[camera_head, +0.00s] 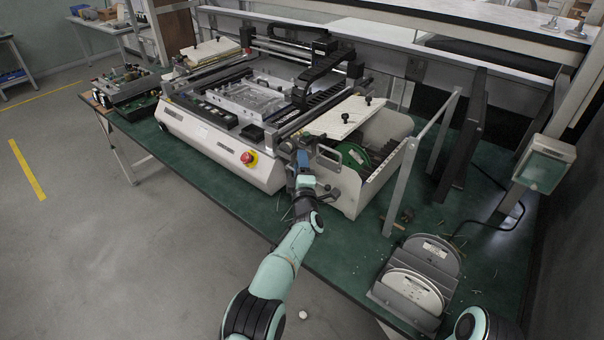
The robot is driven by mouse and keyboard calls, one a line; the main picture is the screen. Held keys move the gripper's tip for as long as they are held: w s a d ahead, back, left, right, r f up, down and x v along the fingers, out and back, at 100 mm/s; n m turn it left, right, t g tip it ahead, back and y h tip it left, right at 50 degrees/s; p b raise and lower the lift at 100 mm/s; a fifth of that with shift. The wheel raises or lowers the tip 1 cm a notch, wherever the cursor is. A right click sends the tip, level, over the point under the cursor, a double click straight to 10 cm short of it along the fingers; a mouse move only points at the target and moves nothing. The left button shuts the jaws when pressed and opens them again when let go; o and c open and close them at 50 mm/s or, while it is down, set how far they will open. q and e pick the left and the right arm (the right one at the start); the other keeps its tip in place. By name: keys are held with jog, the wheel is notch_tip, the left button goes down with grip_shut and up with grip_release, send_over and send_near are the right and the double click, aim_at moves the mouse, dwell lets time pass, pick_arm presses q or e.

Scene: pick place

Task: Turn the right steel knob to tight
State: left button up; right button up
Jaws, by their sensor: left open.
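My left gripper (303,160) is open at the front right corner of the white benchtop machine (215,140). It is close to the machine's front right end, beside the grey metal stand with a green reel (354,157). I cannot tell whether it touches anything. Two small dark knobs, one nearer (345,117) and one farther (368,100), stand on the white plate at the machine's right side. I cannot make out a steel knob clearly; the gripper covers part of this corner. My right gripper is out of view.
A red emergency button (249,158) sits on the machine's front, left of my left gripper. An upright metal frame (403,185) stands to the right. A grey double-disc holder (418,280) is near the table's front edge. The green tabletop (345,265) is mostly clear between.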

pick_arm(q)
jog(key=b+v, duration=0.2)
jog(key=v, duration=1.1)
jog(key=shift+s, duration=0.15)
